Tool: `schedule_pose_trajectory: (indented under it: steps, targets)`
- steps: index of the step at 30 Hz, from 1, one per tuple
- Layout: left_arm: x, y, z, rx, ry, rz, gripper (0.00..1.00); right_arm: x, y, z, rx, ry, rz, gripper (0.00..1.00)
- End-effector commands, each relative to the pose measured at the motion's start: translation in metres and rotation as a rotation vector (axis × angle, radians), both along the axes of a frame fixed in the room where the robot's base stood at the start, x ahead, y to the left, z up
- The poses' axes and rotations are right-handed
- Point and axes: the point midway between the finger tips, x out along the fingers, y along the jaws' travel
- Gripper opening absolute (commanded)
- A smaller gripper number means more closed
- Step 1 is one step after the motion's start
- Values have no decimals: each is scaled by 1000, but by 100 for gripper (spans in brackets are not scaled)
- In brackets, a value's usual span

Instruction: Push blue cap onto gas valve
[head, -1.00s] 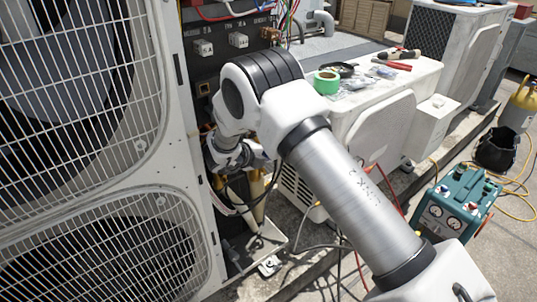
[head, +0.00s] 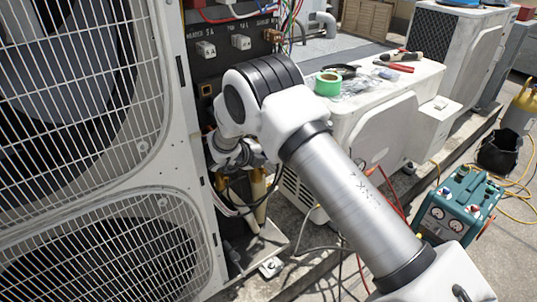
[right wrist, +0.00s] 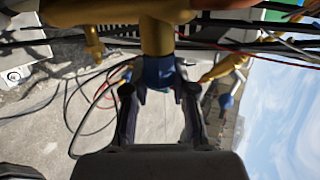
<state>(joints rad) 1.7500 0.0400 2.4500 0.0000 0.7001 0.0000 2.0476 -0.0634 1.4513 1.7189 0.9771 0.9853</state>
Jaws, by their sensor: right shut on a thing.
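In the right wrist view, my right gripper (right wrist: 160,88) is shut on the blue cap (right wrist: 158,71). The cap sits between the fingertips, in line with the end of the brass gas valve (right wrist: 157,36) and seemingly against it; I cannot tell how far on it is. In the head view, my right gripper (head: 238,155) is partly hidden behind its own wrist, inside the open side of the condenser, and the cap is hidden. Brass pipework (head: 259,192) shows just below. My left gripper is not in view.
Hoses and cables hang close by. The large condenser (head: 180,150) stands left, a white unit (head: 385,120) with tools behind, a teal machine (head: 458,208) at right.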

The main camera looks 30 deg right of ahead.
Motion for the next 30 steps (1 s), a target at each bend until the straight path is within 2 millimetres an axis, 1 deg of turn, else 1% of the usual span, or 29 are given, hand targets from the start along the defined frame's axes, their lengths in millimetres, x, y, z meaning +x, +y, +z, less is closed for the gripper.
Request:
schedule_pose_trajectory:
  steps: [9, 10, 12, 25, 28, 30]
  targets:
    - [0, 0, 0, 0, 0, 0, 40, 4, 0, 0, 0, -1, 2, 0]
    - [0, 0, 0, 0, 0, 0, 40, 4, 0, 0, 0, -1, 2, 32]
    - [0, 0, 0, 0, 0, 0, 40, 4, 0, 0, 0, -1, 2, 55]
    - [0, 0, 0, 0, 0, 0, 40, 3, 0, 0, 0, 0, 1, 55]
    - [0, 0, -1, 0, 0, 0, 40, -3, 0, -1, 0, 2, 1, 55]
    - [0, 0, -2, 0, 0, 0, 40, -12, -1, -1, 0, 3, 2, 55]
